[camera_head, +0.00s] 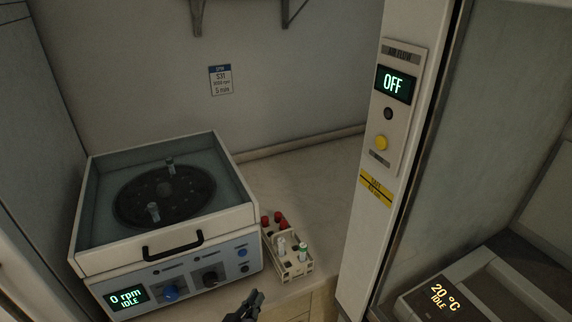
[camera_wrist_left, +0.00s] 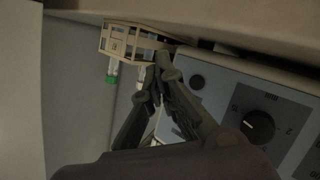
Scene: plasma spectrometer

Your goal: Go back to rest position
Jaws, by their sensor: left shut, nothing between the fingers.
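My left gripper (camera_head: 244,306) is at the bottom edge of the head view, in front of the centrifuge (camera_head: 160,205) and left of the tube rack (camera_head: 291,262). In the left wrist view the left gripper (camera_wrist_left: 158,72) has its fingertips together with nothing between them. The centrifuge's knob panel (camera_wrist_left: 255,115) is to the right of the fingers there, and the rack (camera_wrist_left: 130,42) is above them. My right gripper is in neither view.
The centrifuge lid is down, and two tubes show in its rotor. Its display (camera_head: 126,298) reads 0 rpm IDLE. The rack holds several tubes, some red-capped. An airflow panel (camera_head: 393,85) reads OFF on a white post. A device display (camera_head: 440,296) reads 20 °C IDLE. The counter behind the rack is clear.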

